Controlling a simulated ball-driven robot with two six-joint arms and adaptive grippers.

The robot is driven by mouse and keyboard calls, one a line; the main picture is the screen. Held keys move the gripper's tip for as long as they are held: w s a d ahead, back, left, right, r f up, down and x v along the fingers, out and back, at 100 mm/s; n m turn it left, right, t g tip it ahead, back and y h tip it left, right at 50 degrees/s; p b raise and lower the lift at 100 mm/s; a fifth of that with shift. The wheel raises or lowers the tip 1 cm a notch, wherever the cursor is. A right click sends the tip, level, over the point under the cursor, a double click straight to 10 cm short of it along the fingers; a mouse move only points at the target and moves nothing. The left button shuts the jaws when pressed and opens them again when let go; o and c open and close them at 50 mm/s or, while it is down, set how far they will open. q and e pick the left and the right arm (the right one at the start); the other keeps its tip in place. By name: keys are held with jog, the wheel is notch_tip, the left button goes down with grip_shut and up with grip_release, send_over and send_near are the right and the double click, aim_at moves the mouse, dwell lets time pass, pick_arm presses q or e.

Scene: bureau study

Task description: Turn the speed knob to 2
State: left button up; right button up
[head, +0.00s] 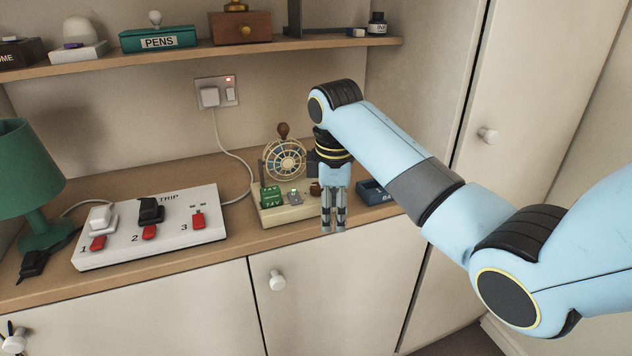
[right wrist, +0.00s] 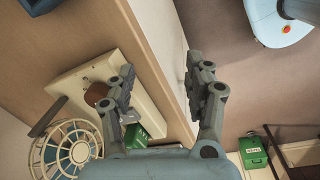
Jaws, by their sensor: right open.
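The cream base (head: 285,216) of a small caged fan (head: 284,160) sits near the bureau's front edge. It carries a green 1.5V box (head: 270,197), a small grey switch piece (head: 294,196) and a brown knob (head: 316,188), which seems to be the speed knob. The knob (right wrist: 95,94) also shows in the right wrist view, left of the left finger. Its scale and setting are too small to read. My right gripper (head: 333,228) points down, open and empty, in front of the base's right end. It also shows in the right wrist view (right wrist: 160,68). My left gripper is out of view.
A white trip panel (head: 150,225) with plugs and red switches lies left of the fan. A dark blue tray (head: 371,192) stands to its right. A green lamp (head: 25,165) is at far left. A shelf (head: 200,50) hangs above, and a cable runs to the wall socket (head: 217,93).

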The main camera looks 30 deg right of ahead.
aim_at(317, 185)
jog(key=w+d+r+n+g, duration=0.15)
jog(key=w+r+n, duration=0.25)
jog(key=w+r, duration=0.55)
jog(key=shift+t+y, duration=0.25)
jog(key=shift+y, duration=0.15)
jog(key=f, duration=0.3)
jog(key=s+f, duration=0.1)
jog(key=f, duration=0.4)
jog(key=shift+s+d+f, duration=0.15)
jog(key=shift+d+f, duration=0.1)
jog(key=shift+f, duration=0.05)
grip_shut()
jog(key=shift+p, duration=0.3)
